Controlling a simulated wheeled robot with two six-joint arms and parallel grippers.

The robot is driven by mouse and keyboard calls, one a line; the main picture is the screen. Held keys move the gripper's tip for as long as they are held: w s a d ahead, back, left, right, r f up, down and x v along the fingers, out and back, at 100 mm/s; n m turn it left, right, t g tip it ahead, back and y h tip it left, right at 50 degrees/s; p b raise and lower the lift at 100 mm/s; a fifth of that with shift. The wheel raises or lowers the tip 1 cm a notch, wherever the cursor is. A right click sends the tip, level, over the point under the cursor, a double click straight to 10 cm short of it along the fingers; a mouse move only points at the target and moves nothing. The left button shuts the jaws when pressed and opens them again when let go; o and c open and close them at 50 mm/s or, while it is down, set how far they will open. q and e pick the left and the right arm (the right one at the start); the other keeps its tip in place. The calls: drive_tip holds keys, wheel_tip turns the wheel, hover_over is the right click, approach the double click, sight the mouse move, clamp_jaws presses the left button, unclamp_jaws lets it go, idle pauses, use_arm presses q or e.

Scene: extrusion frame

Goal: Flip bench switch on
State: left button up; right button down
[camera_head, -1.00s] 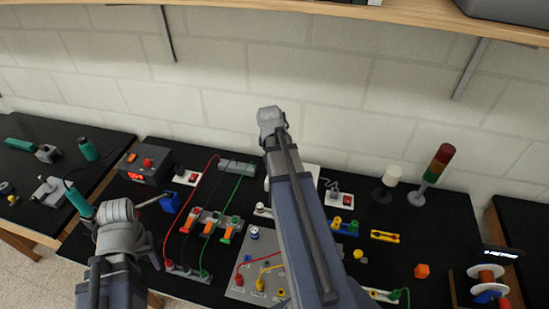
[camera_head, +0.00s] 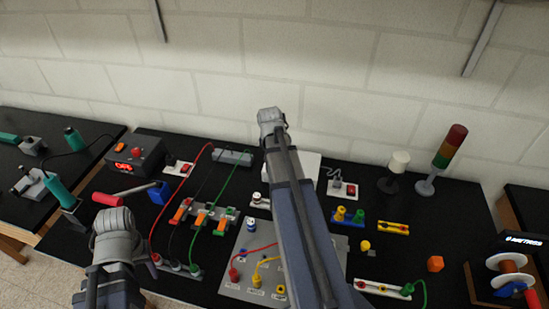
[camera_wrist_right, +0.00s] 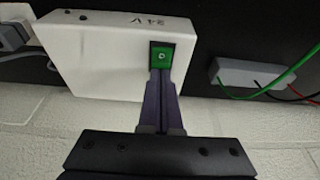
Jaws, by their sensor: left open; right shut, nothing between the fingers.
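A white box marked 24V (camera_wrist_right: 115,45) fills the upper left of the right wrist view. A green switch (camera_wrist_right: 162,55) in a dark frame sits near its edge. My right gripper (camera_wrist_right: 160,74) is shut and empty, its fingertips at the switch's lower edge; I cannot tell whether they touch it. In the head view the box (camera_head: 303,163) is partly behind my right arm, which hides the switch and the right fingers. My left gripper (camera_head: 140,243) is low at the left, away from the box. Its fingers are mostly hidden behind the wrist.
A grey terminal block (camera_head: 233,157) with wires is left of the box. A red switch (camera_head: 351,190) is on its right. A lamp (camera_head: 398,165) and stack light (camera_head: 449,148) stand farther right. A red-handled tool (camera_head: 118,197) lies near my left arm.

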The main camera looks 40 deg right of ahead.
drive_tip(key=shift+w+d+f, duration=0.15)
drive_tip(key=shift+w+d, duration=0.05)
drive_tip(key=shift+s+a, duration=0.25)
drive_tip(key=shift+s+a, duration=0.4)
drive_tip(key=shift+a, duration=0.15)
use_arm(q)
drive_tip(key=shift+r, duration=0.15)
use_arm(e)
drive_tip(key=shift+r, duration=0.2)
drive_tip(key=shift+s+r+p, duration=0.1)
drive_tip(key=shift+r+p, duration=0.4)
drive_tip(key=shift+p, duration=0.2)
use_arm(q)
wheel_tip(320, 180, up, 13)
drive_tip(key=p, duration=1.2)
drive_tip(key=shift+r, duration=0.15)
use_arm(e)
drive_tip(key=v, duration=1.2)
drive_tip(key=shift+a+r, duration=0.2)
drive_tip(key=shift+r, duration=0.15)
